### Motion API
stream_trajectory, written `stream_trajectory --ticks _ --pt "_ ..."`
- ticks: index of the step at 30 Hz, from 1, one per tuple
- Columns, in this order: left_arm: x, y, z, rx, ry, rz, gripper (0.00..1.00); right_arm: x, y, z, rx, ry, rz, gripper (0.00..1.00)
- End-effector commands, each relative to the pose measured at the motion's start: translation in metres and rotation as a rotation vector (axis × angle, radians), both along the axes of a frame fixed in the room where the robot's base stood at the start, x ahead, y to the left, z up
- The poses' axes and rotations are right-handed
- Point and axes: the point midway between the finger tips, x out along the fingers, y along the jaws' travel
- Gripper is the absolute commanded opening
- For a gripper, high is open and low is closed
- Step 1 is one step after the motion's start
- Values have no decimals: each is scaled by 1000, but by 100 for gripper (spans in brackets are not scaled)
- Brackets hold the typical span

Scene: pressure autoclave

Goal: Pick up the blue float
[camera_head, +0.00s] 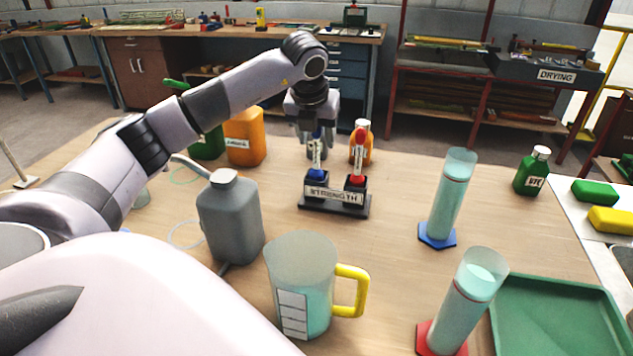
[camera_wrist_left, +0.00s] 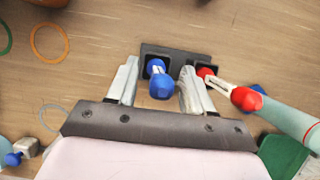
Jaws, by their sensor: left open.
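The blue float (camera_head: 317,152) stands upright in the left socket of a dark stand labelled STRENGTH (camera_head: 335,208). It has a white stem with a blue base in the head view. In the left wrist view the blue bulb of the float (camera_wrist_left: 161,86) shows between my fingers. My left gripper (camera_head: 316,138) is open above the stand, pointing down, with its fingers (camera_wrist_left: 159,78) on either side of the blue float. I cannot tell whether either finger touches it. A red float (camera_head: 359,160) stands in the right socket, beside my finger. My right gripper is not in view.
A grey jug (camera_head: 230,218), an orange bottle (camera_head: 244,138) and a measuring pitcher (camera_head: 302,285) stand nearby. Tall cylinders stand on a blue base (camera_head: 437,237) and a red base (camera_head: 436,340). A green tray (camera_head: 555,318) lies at the front right.

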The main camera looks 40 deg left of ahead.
Motion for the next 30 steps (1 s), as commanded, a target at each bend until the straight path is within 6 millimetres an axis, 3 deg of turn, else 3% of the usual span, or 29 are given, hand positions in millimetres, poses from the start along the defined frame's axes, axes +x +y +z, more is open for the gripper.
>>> stream_trajectory --ticks 7,12,23,30 --pt "1 0 -2 1 -1 -1 51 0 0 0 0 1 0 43" --pt "1 0 -2 1 -1 -1 0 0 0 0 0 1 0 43" --pt "1 0 1 0 -2 0 0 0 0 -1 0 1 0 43" --pt "1 0 24 0 -5 0 0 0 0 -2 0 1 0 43"
